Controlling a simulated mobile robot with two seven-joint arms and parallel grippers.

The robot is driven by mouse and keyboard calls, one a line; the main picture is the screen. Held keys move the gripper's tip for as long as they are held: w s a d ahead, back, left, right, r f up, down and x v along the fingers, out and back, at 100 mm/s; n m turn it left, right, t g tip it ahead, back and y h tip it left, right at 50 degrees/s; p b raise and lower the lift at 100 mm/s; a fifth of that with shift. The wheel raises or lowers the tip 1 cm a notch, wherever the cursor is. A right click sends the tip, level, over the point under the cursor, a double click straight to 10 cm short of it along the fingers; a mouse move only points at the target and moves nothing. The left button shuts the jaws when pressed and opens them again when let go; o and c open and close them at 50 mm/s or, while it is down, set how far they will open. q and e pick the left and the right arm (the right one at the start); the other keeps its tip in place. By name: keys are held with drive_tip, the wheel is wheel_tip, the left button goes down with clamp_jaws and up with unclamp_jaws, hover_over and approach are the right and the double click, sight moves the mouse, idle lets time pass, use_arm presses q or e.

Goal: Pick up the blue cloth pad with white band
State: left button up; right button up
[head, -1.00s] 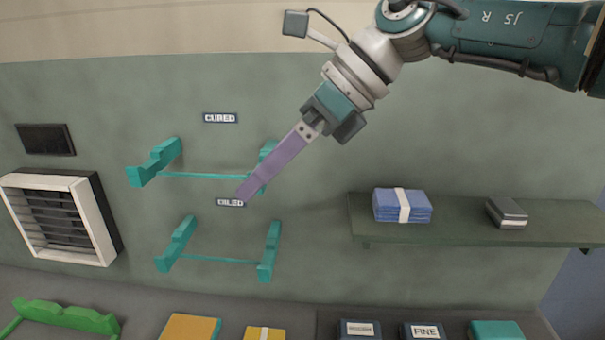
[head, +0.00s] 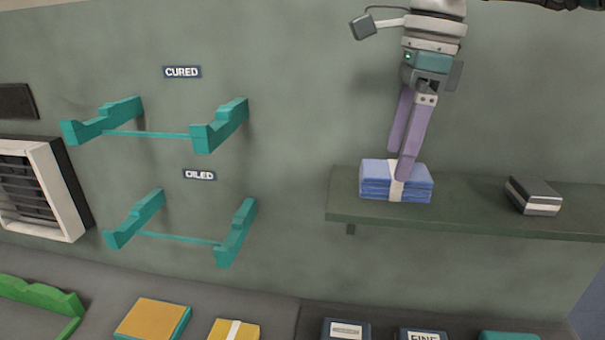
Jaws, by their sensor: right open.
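The blue cloth pad with white band (head: 376,183) lies on the green wall shelf (head: 455,215), near its left end. It looks like a folded stack with the white band around its middle. My right gripper (head: 398,165) comes down from above with its two long purple fingers pointing at the pad. The fingers are apart and open. The nearer finger's tip overlaps the pad and part of the white band in the head view; I cannot tell whether it touches. The farther finger's tip ends near the pad's back edge. My left gripper is not in view.
A dark grey block with a white band (head: 533,196) sits farther right on the shelf. Teal brackets (head: 220,127) stick out from the wall at left. Below are an orange pad (head: 153,319), a yellow pad (head: 235,330) and dark boxes (head: 347,330). The shelf between pad and block is clear.

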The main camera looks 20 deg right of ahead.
wheel_tip(320, 180, down, 3)
drive_tip(key=shift+f+b, duration=0.15)
drive_tip(key=shift+b, duration=0.7)
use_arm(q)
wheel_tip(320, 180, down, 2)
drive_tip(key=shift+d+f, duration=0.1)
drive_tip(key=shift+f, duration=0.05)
use_arm(e)
drive_tip(key=shift+c, duration=0.9)
drive_tip(key=c, duration=1)
